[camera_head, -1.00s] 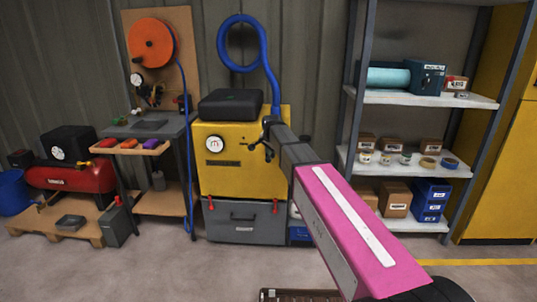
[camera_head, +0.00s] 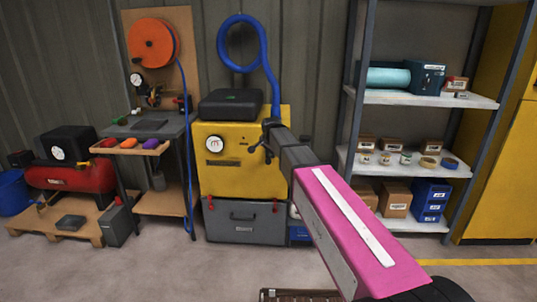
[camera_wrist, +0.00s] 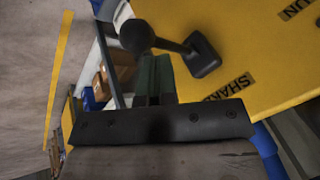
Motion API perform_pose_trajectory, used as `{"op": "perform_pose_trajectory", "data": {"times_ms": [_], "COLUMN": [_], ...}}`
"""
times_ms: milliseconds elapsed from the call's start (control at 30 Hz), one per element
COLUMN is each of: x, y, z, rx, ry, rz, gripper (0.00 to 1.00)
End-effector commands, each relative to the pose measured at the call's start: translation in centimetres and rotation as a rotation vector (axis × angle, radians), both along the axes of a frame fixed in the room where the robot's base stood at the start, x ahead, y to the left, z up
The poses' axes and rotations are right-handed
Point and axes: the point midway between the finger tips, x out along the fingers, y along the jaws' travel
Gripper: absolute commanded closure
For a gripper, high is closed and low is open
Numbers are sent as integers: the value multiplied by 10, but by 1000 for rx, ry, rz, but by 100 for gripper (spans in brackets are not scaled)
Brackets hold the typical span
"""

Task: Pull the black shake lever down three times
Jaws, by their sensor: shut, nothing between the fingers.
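The black shake lever shows in the wrist view as a round ball knob (camera_wrist: 137,36) on a thin rod, running to a black mount (camera_wrist: 201,56) on the yellow machine's side. A label reading SHAKE (camera_wrist: 229,87) is beside it. My gripper (camera_wrist: 154,68) is shut and empty, its dark fingers just below the knob in the picture; whether they touch it I cannot tell. In the head view my gripper (camera_head: 264,138) is at the right edge of the yellow machine (camera_head: 225,176). There the lever is hard to separate from the dark gripper.
A black case (camera_head: 231,104) lies on top of the machine, and a blue hose (camera_head: 268,75) rises behind it. A grey box (camera_head: 243,222) is under it. A shelf rack (camera_head: 405,165) stands right, a workbench (camera_head: 160,128) left. The floor in front is mostly clear.

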Motion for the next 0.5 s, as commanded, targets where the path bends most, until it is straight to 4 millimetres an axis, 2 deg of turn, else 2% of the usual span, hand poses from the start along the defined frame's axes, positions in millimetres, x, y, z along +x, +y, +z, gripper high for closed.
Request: {"op": "perform_pose_trajectory", "data": {"times_ms": [500], "x": [-3], "y": [0], "z": [-5], "rx": [1], "ry": [2], "rz": [0], "gripper": [100]}}
